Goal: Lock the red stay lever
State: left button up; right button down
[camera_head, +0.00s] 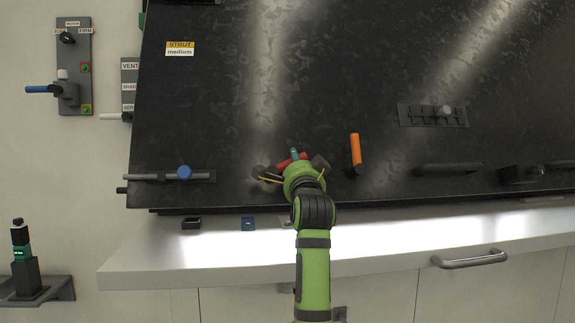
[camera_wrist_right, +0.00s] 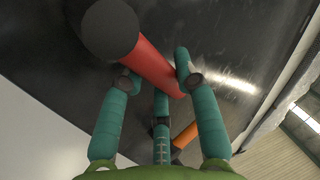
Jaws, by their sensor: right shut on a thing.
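The red stay lever (camera_head: 281,163) is low on the black panel in the head view, mostly hidden behind my right gripper (camera_head: 295,158). In the right wrist view the red lever (camera_wrist_right: 148,65) runs as a red bar from a dark round end at upper left down between the teal fingers of my right gripper (camera_wrist_right: 155,82). The fingers are shut on the red bar. Its pivot and any catch are hidden, so I cannot tell its locked state. My left gripper is not in view.
An orange lever (camera_head: 355,149) stands upright just right of the red one. A sliding bolt with a blue knob (camera_head: 184,172) is at left, and a slotted plate (camera_head: 433,115) at upper right. A white counter (camera_head: 400,240) runs below the black panel (camera_head: 230,110).

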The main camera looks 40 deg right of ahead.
jog(key=m, duration=0.1)
jog(key=f+m+g+h, duration=0.1)
jog(key=shift+s+a+m, duration=0.1)
jog(key=shift+m, duration=0.2)
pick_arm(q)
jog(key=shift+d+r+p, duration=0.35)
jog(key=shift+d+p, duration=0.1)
pick_arm(e)
jog(key=m+g, duration=0.1)
jog(key=f+m+g+h, duration=0.1)
jog(key=m, duration=0.1)
jog(key=m+g+h, duration=0.1)
jog(key=shift+s+f+m, duration=0.3)
jog(key=shift+s+m, duration=0.05)
jog(key=shift+m, duration=0.05)
jog(key=shift+h, duration=0.4)
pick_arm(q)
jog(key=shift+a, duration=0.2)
pick_arm(e)
jog(key=shift+f, duration=0.1)
jog(key=c, duration=1.2)
grip_release()
